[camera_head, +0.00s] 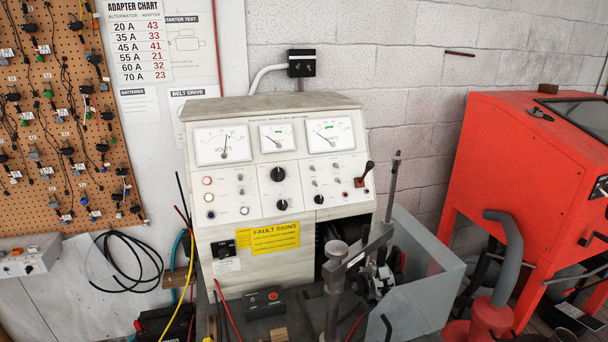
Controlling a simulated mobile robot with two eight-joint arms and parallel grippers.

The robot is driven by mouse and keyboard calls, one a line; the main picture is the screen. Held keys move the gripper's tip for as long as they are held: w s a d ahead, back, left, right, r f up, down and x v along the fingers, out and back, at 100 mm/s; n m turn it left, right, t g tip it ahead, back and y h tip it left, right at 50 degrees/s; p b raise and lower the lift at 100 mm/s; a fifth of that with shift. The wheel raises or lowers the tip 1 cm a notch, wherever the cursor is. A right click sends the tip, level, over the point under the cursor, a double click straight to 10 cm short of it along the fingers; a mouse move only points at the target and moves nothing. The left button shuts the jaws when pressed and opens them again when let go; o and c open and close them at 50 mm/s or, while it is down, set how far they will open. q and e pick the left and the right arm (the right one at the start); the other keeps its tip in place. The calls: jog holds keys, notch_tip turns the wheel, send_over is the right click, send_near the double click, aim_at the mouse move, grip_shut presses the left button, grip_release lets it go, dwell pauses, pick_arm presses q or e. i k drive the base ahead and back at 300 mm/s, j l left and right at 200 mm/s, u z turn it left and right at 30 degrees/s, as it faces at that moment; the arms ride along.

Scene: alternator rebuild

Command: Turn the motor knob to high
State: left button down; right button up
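The test bench (255,228) is a pale cabinet with a sloped control panel (245,180). Black knobs show on it: a large one (278,174) at the panel's middle, one below it (282,204), and one on a dark plate (223,249) at the lower left, beside the yellow fault-signs label (275,238). The lettering is too small to tell which is the motor knob or where it points. A lever with a dark handle (366,171) stands at the panel's right. Neither of my grippers is in view.
A red cabinet (510,160) is at the right. A pegboard with adapters (60,120) hangs at the left. Cables, including a yellow one (183,300), run past the bench's left side.

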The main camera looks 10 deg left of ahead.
aim_at(282, 204)
jog(key=j+u, duration=0.35)
jog(key=j, duration=0.15)
jog(key=j+u, duration=0.35)
jog(key=j, duration=0.2)
jog(key=j+u, duration=0.4)
jog(key=j, duration=0.15)
jog(key=i+l, duration=0.05)
